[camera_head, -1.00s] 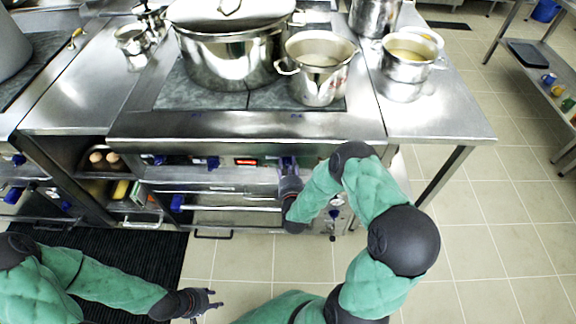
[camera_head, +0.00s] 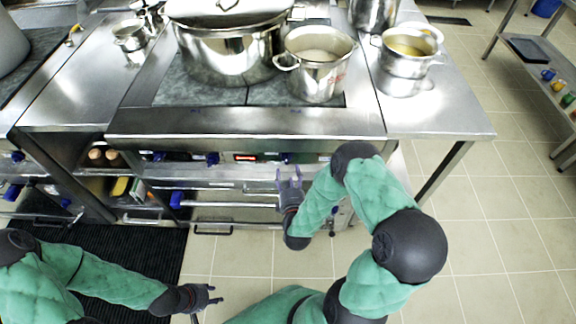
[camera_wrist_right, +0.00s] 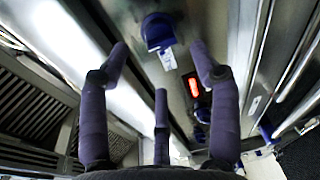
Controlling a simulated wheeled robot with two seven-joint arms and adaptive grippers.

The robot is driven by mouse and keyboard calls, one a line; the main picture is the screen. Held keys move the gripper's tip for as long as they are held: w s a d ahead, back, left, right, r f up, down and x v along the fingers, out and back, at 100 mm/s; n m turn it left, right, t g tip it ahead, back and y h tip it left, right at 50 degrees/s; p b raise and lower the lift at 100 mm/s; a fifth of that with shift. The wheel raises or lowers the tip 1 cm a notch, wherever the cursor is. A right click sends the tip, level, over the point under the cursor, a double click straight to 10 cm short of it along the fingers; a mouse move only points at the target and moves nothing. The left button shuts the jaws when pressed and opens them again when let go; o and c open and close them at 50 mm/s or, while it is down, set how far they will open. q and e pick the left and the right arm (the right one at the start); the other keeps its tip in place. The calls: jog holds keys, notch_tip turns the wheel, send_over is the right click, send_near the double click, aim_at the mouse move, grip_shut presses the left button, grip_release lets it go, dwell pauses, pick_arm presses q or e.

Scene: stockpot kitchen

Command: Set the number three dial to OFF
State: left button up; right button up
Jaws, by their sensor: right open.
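A row of blue dials runs along the stove's front panel (camera_head: 330,159). One dial (camera_head: 287,158) sits right of the red-lit display (camera_head: 246,157), just beyond my right gripper. It appears large in the right wrist view (camera_wrist_right: 157,32), with a pale label beside it. Its setting and number are too small to read. Two more dials, (camera_head: 213,158) and (camera_head: 158,157), are left of the display. My right gripper (camera_head: 289,176) is open and empty, its fingers apart from the dial and pointing at the panel. My left gripper (camera_head: 213,294) is open and empty, low over the floor.
Steel pots, including a large stockpot (camera_head: 228,55) and a smaller pot (camera_head: 317,75), stand on the hob above the panel. A rail (camera_head: 235,205) runs below it. A side table (camera_head: 440,115) stands right, with open tiled floor beyond.

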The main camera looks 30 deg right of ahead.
jog(key=shift+v, duration=2.65)
jog(key=a+f+m+g+y+p, duration=0.2)
jog(key=a+f+m+g+y, duration=0.5)
jog(key=a+f+m, duration=0.25)
jog(key=s+a+f+m+g+y, duration=0.1)
jog(key=s+a+m+g+y, duration=0.1)
jog(key=s+a+m+g, duration=0.2)
jog(key=s+a+f+m+g+y+p, duration=0.1)
jog(key=s+a+m+g+y, duration=0.1)
jog(key=s, duration=0.8)
jog(key=a+m+g, duration=0.1)
jog(key=a+m, duration=0.1)
jog(key=shift+a+f+g, duration=0.3)
jog(key=shift+a+g, duration=0.1)
